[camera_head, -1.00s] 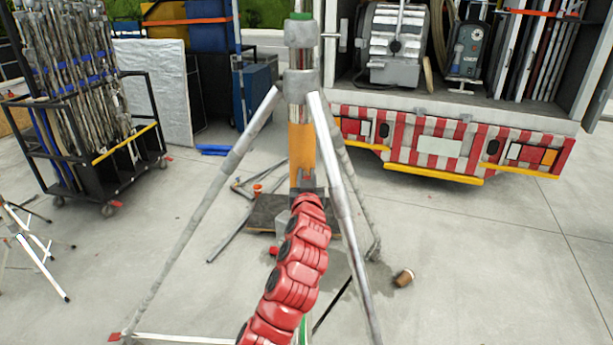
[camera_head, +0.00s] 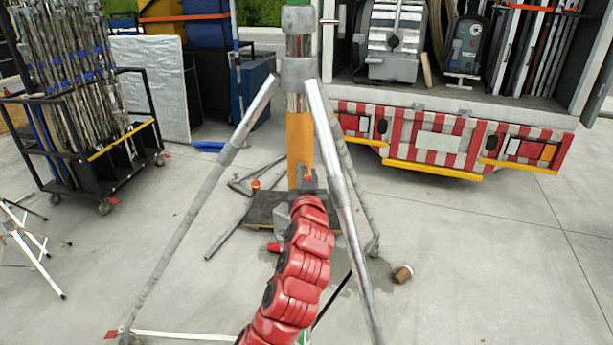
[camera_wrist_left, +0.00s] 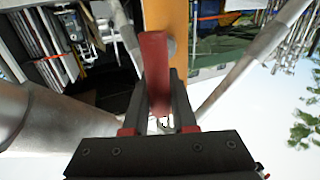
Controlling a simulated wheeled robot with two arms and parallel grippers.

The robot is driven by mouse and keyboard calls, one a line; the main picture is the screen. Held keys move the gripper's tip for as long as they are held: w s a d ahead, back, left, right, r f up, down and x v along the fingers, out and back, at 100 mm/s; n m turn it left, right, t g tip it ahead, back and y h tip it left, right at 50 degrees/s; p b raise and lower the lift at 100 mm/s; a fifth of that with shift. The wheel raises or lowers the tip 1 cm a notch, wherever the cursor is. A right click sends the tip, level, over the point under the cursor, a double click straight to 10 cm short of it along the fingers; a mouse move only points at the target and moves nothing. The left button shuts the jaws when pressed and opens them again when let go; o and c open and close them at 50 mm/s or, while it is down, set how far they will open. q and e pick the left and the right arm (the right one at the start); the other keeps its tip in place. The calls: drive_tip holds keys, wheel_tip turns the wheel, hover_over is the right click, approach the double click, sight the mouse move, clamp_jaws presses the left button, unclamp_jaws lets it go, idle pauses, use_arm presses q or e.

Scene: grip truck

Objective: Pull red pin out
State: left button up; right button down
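The red pin (camera_wrist_left: 155,65) is a flat red bar in the left wrist view, in front of the orange post (camera_wrist_left: 172,20). My left gripper (camera_wrist_left: 159,76) has its two dark fingers on either side of the pin, with no clear gap beside it. In the head view my red left arm rises from the bottom centre to the orange post (camera_head: 300,140) of the stand. A small red bit (camera_head: 308,178) shows there by a grey bracket. The fingers are hidden behind the arm. My right gripper is not in view.
Metal tripod legs (camera_head: 335,160) spread on both sides of my arm. A truck bed (camera_head: 440,100) with a striped bumper stands behind right, a pole cart (camera_head: 85,150) at the left. A brown cup (camera_head: 403,273) lies on the floor. The right floor is mostly open.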

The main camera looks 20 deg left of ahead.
use_arm(q)
drive_tip(key=o, duration=0.4)
drive_tip(key=shift+s+d, duration=0.15)
drive_tip(key=shift+o, duration=0.2)
drive_tip(key=shift+s+f, duration=0.1)
drive_tip(key=shift+s, duration=0.2)
drive_tip(key=p+v, duration=1)
drive_tip(key=v, duration=0.6)
drive_tip(key=shift+s+d, duration=0.15)
drive_tip(key=shift+s, duration=0.25)
